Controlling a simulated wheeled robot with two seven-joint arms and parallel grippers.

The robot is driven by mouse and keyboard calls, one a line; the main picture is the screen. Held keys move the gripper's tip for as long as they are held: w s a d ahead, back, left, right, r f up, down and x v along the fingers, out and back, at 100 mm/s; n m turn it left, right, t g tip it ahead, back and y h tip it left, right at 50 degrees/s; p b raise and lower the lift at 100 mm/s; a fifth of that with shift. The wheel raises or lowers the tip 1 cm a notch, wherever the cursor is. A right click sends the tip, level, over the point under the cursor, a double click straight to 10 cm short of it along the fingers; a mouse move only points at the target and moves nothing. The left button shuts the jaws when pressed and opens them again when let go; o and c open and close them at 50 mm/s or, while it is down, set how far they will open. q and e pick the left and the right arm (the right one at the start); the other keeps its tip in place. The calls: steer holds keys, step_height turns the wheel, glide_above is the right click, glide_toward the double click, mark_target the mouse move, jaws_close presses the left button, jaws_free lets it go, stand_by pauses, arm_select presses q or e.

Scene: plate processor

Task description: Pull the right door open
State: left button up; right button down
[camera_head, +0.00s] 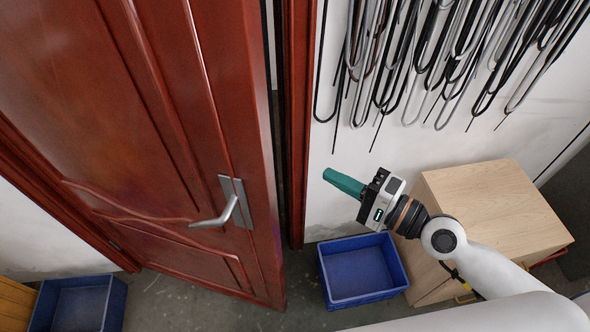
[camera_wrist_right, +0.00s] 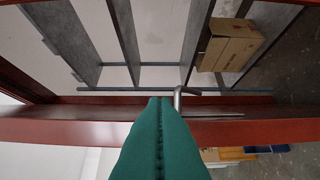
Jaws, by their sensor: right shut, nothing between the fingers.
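The right door (camera_head: 130,130) is a red-brown panelled door and stands partly open, with a dark gap between its free edge and the frame. Its silver lever handle (camera_head: 225,209) sits on a plate near that edge. My right gripper (camera_head: 343,182) has green fingers, is shut and empty, and is to the right of the door edge, apart from the front handle. In the right wrist view my shut fingers (camera_wrist_right: 160,100) point at a red-brown band (camera_wrist_right: 250,131), with a silver handle (camera_wrist_right: 180,102) just beside the tips; contact cannot be told. My left gripper is out of view.
A blue bin (camera_head: 362,270) and a wooden box (camera_head: 490,210) stand right of the frame (camera_head: 299,130). Cables (camera_head: 420,60) hang on the wall. Another blue bin (camera_head: 80,303) is at lower left. The wrist view shows shelving and a carton (camera_wrist_right: 230,46) beyond.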

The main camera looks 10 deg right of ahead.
steer(key=p+x, duration=0.6)
steer(key=x, duration=0.4)
steer(key=s, duration=0.1)
steer(key=s+a, duration=0.1)
steer(key=s+p, duration=0.1)
steer(key=shift+s+a, duration=0.3)
steer(key=shift+a, duration=0.05)
